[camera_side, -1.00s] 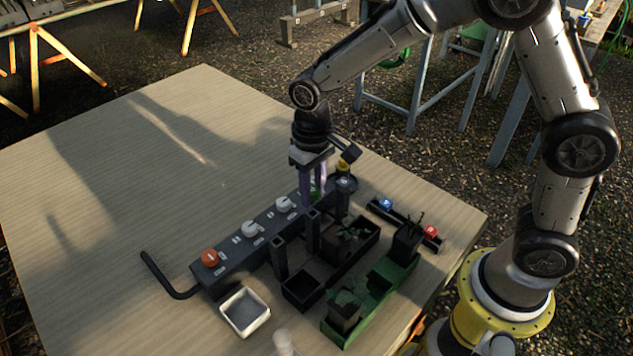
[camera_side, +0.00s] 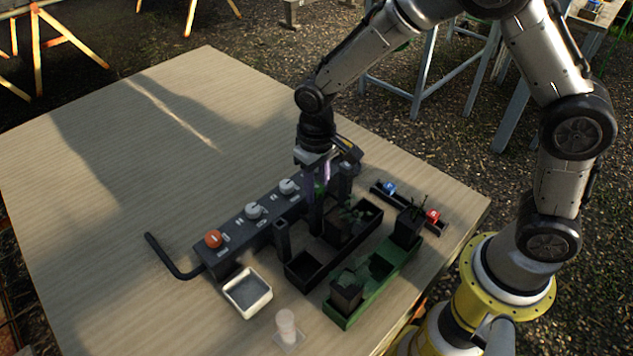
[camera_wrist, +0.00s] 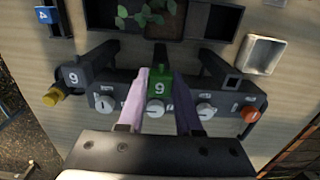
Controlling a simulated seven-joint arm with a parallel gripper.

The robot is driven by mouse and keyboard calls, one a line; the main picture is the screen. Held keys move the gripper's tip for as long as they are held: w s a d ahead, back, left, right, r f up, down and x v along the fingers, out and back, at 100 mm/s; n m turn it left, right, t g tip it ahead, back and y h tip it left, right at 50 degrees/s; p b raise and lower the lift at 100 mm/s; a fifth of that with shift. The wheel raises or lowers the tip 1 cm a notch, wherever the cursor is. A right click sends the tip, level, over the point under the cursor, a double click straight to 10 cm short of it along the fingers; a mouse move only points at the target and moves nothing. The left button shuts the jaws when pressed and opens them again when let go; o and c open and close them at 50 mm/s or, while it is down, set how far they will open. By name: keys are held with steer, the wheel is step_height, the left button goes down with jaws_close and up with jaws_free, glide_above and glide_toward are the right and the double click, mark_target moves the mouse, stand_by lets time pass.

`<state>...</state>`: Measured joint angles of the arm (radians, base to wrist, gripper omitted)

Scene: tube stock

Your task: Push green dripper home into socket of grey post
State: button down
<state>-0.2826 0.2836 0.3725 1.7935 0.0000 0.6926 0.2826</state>
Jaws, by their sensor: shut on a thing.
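In the side view a sliver of green dripper (camera_side: 319,188) shows between the fingers of my gripper (camera_side: 319,178). It is directly over the middle dark grey post (camera_side: 315,218). The post's socket is hidden, so I cannot tell how deep the dripper sits. The near post (camera_side: 281,238) stands apart, its square open top (camera_wrist: 232,82) showing in the wrist view. The far post (camera_side: 345,182) is beside my gripper.
A dark manifold (camera_side: 250,228) with white dials and an orange knob (camera_side: 214,239) runs alongside the posts. A black trough (camera_side: 305,270) and a green trough (camera_side: 375,292) hold potted plants. A white tray (camera_side: 236,302) is near the front. The table's left is clear.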

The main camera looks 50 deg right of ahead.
steer(key=shift+f, duration=0.35)
stand_by(0.7)
steer(key=c, duration=0.5)
jaws_free()
step_height(320, 180, up, 14)
steer(key=shift+f, duration=0.1)
